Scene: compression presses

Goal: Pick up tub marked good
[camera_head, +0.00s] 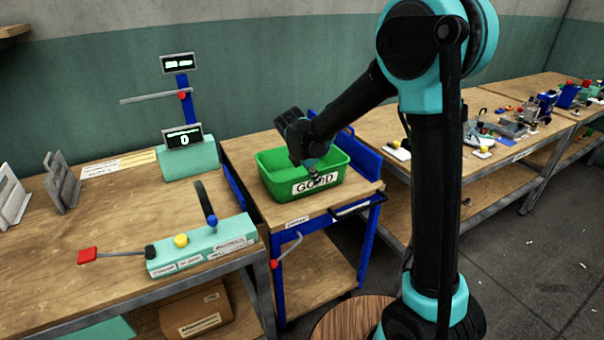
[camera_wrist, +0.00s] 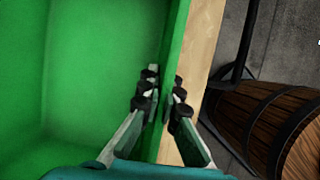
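The green tub (camera_head: 272,186) has a white label reading GOOD on its front wall. It sits on a small wooden-topped, blue-framed stand, its inside facing up and looking empty. My gripper (camera_head: 318,179) is at the front wall, by the label. In the wrist view, my gripper (camera_wrist: 166,90) straddles the tub wall (camera_wrist: 172,62), one finger inside the tub and the other outside. The fingers are apart, close to the wall on both sides. Whether the pads touch the wall is hard to see.
The stand (camera_head: 300,214) has a blue back guard and a front handle (camera_head: 357,207). On the left, a bench (camera_head: 110,225) carries a teal control box (camera_head: 205,246) with levers. A wooden barrel (camera_wrist: 275,125) stands beside the stand. A cluttered bench (camera_head: 490,160) is at right.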

